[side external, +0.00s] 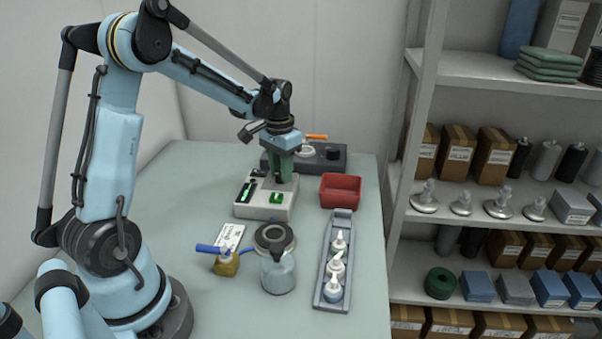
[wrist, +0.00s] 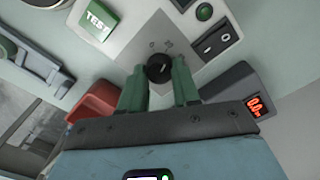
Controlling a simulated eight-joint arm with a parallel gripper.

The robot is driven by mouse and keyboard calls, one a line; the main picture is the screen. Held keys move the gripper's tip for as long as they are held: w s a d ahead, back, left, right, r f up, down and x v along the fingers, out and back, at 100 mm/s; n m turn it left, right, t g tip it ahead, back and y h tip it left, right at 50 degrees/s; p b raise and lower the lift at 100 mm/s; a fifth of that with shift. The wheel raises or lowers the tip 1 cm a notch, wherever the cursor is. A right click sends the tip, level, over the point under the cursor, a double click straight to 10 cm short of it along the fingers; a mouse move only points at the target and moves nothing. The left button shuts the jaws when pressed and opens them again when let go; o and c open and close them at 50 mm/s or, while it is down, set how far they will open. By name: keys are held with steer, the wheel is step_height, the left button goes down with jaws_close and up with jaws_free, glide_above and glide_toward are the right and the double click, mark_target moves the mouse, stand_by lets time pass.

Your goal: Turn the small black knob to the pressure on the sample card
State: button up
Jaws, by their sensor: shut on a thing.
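The small black knob (wrist: 159,67) sits on the light panel of the tester box (side external: 262,212), with a small pale mark on its top. My gripper (wrist: 160,66) has its green fingers on either side of the knob, shut on it. In the side view my gripper (side external: 281,183) points down onto the box and hides the knob. The white sample card (side external: 230,236) lies on the table in front of the box; its print is too small to read.
A red bin (side external: 340,191) stands right of the box. A grey tray (side external: 325,291) of nozzle bottles, a jar (side external: 278,274) and a blue-handled amber piece (side external: 226,264) stand in front.

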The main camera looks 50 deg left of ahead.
stand_by(0.3)
steer(key=o, duration=1.1)
steer(key=shift+c, duration=0.2)
steer(key=shift+r, duration=0.1)
step_height(320, 180, up, 12)
steer(key=s+d+f+m+t, duration=0.1)
steer(key=s+d+t, duration=0.2)
steer(key=s+d, duration=0.2)
steer(key=s+d+f+m+t, duration=0.1)
steer(key=s+d+t, duration=0.3)
steer(key=d, duration=0.8)
steer(key=shift+s+d+f, duration=0.15)
steer(key=shift+s+f, duration=0.3)
steer(key=shift+f, duration=0.25)
